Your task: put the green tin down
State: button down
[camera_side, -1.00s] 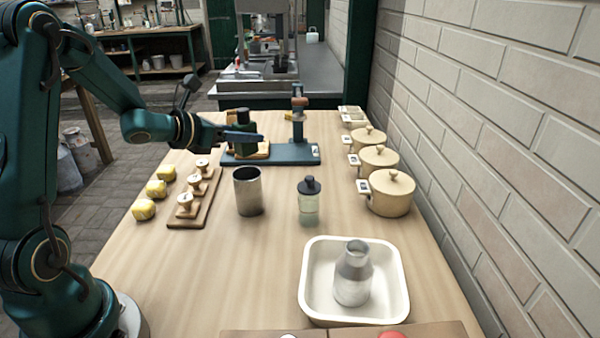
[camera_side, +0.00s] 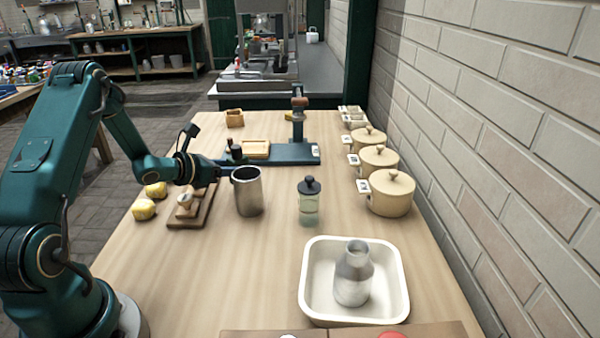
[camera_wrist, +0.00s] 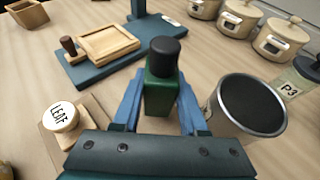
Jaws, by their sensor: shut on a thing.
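The green tin (camera_wrist: 160,92), a dark green block shape with a black round cap, stands between my jaws in the wrist view. My gripper (camera_wrist: 160,112) is shut on it. In the side view my gripper (camera_side: 228,165) is low over the table, left of and just behind the open metal can (camera_side: 248,193). The tin is mostly hidden there. I cannot tell whether its base touches the table. The metal can (camera_wrist: 248,106) is close to the right jaw in the wrist view.
A blue-based stand with a wooden tray (camera_wrist: 105,44) lies behind the tin. A round stamp marked LEAF (camera_wrist: 60,116) is close on the left. A labelled bottle (camera_side: 308,204), lidded pots (camera_side: 390,195) and a white basin (camera_side: 393,310) stand to the right. A small wooden box (camera_side: 234,118) sits at the back.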

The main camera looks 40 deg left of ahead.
jog(key=shift+f, duration=0.85)
jog(key=shift+f, duration=0.15)
jog(key=shift+c, duration=2.2)
grip_release()
